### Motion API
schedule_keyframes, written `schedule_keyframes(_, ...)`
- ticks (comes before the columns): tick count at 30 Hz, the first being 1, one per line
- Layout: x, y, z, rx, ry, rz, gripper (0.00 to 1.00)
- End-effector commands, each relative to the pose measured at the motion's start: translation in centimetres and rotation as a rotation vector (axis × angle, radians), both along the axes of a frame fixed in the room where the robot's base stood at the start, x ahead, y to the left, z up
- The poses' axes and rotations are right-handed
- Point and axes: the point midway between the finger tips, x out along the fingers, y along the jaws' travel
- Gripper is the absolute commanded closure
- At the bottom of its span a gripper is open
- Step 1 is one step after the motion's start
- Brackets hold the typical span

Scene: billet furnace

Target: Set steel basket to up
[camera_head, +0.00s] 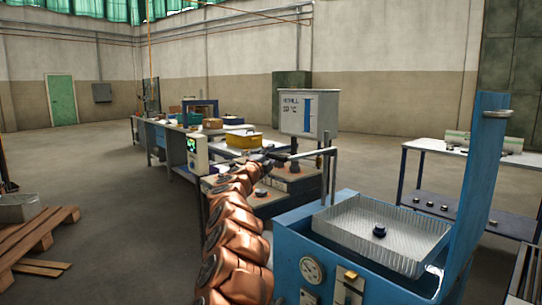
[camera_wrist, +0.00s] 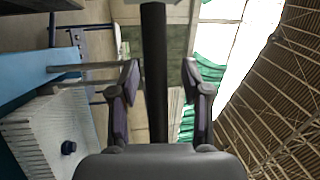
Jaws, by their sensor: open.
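The steel basket (camera_head: 350,238), a shallow tray with ribbed, shiny walls, sits low in the blue machine (camera_head: 300,238) at the right front. A dark round part (camera_head: 379,230) lies in it. The basket also shows at left in the wrist view (camera_wrist: 35,135). Two upright rods (camera_head: 328,175) rise behind it, with a thin bar (camera_head: 303,155) across their tops reaching left. My gripper (camera_head: 274,158) is near the bar's left end. In the wrist view, a dark bar (camera_wrist: 154,60) runs between my open fingers (camera_wrist: 160,75); I cannot tell whether they touch it.
A blue post (camera_head: 484,170) stands tall at the machine's right. A grey display box (camera_head: 308,112) stands behind the bar. A long bench (camera_head: 172,135) with a yellow box (camera_head: 244,141) runs back left. A pallet (camera_head: 38,235) lies at far left. Open floor spreads between.

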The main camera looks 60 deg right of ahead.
Motion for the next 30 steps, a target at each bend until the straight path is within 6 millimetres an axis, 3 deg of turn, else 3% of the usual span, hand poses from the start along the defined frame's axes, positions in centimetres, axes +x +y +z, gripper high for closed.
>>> schedule_keyframes(30, -0.9, 8.1, -1.3, -0.002, -0.002, 0.007, 0.53)
